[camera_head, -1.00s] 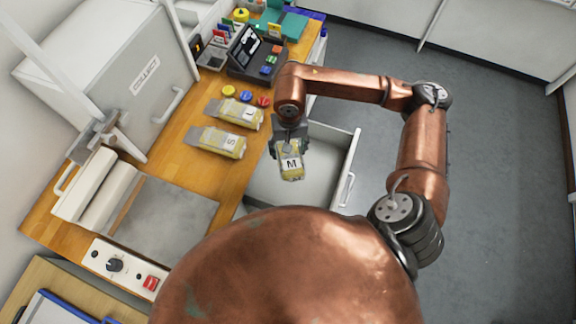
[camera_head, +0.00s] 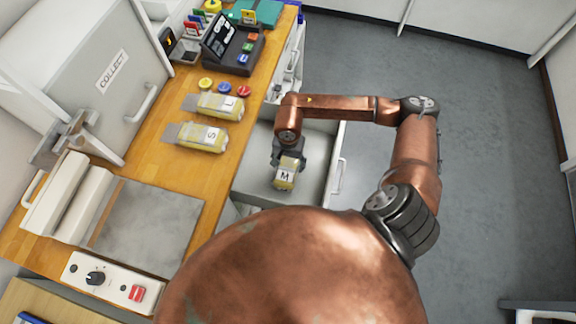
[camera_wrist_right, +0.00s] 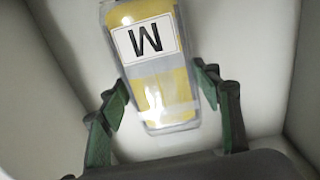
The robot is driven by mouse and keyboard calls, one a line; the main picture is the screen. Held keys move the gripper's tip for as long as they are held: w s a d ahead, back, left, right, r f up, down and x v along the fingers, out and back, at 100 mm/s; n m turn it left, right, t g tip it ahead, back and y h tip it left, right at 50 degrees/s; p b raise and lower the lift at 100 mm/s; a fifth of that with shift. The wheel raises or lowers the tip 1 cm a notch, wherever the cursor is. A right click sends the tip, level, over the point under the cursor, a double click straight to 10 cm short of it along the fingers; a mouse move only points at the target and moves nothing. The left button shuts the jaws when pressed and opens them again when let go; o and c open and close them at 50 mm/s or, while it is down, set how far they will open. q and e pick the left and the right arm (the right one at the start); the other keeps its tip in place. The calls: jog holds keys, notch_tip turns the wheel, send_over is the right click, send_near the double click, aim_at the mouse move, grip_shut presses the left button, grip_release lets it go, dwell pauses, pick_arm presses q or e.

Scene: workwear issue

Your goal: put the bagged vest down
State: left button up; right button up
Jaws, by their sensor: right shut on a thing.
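The bagged vest (camera_head: 285,178), a clear packet with yellow and a white label reading M, is held by my right gripper (camera_head: 290,156). It is over or inside the open drawer (camera_head: 257,187) at the table's right side. In the right wrist view, the bagged vest (camera_wrist_right: 160,75) is between the two green-padded fingers of the right gripper (camera_wrist_right: 165,110), with grey drawer walls around it. I cannot tell whether the bag touches the drawer floor. My left gripper is out of view.
Two bagged vests, labelled L (camera_head: 218,105) and S (camera_head: 203,137), lie on the wooden table (camera_head: 165,165). Yellow, blue and red round pieces (camera_head: 225,88) lie behind them. A grey box marked COLLECT (camera_head: 112,72) stands at the left.

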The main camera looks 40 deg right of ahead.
jog(key=shift+f, duration=0.8)
jog(key=shift+s+f, duration=0.1)
jog(key=shift+f, duration=0.25)
jog(key=o, duration=1.2)
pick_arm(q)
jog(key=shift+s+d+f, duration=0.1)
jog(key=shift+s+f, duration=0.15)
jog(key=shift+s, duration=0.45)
pick_arm(e)
jog(key=shift+o, duration=0.2)
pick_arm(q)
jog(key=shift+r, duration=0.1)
pick_arm(e)
jog(key=shift+r, duration=0.2)
